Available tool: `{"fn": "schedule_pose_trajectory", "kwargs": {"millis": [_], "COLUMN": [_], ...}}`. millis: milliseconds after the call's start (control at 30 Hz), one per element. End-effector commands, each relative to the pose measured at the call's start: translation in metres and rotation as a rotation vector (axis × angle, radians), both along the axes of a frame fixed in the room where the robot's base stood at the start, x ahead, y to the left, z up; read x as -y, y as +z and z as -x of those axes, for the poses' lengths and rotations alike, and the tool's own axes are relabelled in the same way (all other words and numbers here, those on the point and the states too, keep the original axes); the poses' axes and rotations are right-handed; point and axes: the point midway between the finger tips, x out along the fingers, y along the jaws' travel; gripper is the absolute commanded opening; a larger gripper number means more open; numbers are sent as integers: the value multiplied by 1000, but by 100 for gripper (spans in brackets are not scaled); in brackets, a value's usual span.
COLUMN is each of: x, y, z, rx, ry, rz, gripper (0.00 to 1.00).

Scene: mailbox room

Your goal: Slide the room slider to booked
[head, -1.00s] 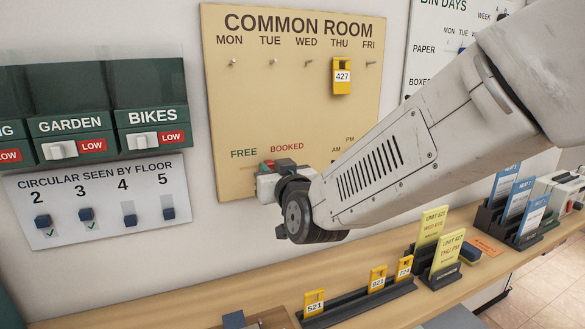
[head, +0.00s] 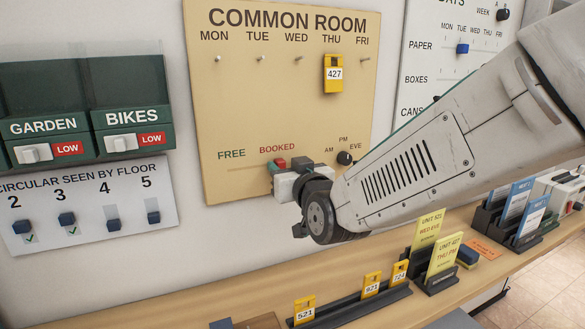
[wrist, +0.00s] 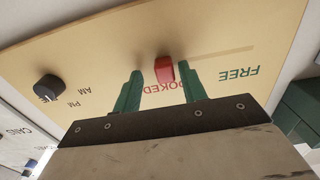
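The room slider's red knob (head: 280,162) is on the tan COMMON ROOM board (head: 240,110), just below the word BOOKED. In the wrist view, which is upside down, the red knob (wrist: 164,69) is at the BOOKED end of a thin track (wrist: 215,55) that runs right toward FREE. My gripper (head: 283,166) is at the board around the knob. In the wrist view its two green fingers (wrist: 156,88) stand apart, one on each side. The FREE-side finger is very close to the knob; I cannot tell if it touches. A gap shows on the other side.
A black AM/PM/EVE dial (head: 345,158) is right of the slider, close to my arm. A yellow 427 tag (head: 334,74) hangs under THU. Below, a wooden shelf (head: 250,283) holds yellow tags and card holders. GARDEN and BIKES switches are at left.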

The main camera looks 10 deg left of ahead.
Motion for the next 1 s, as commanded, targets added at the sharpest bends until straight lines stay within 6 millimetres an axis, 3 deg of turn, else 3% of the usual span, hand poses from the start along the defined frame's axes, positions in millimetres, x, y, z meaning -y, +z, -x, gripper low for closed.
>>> {"fn": "schedule_pose_trajectory", "kwargs": {"millis": [167,600,1000], "x": [3,37,39], "y": [0,1,-1], "z": [6,61,65], "rx": [0,0,-3], "ry": [1,-1,0], "rz": [0,-1,-1], "gripper": [42,42,42]}}
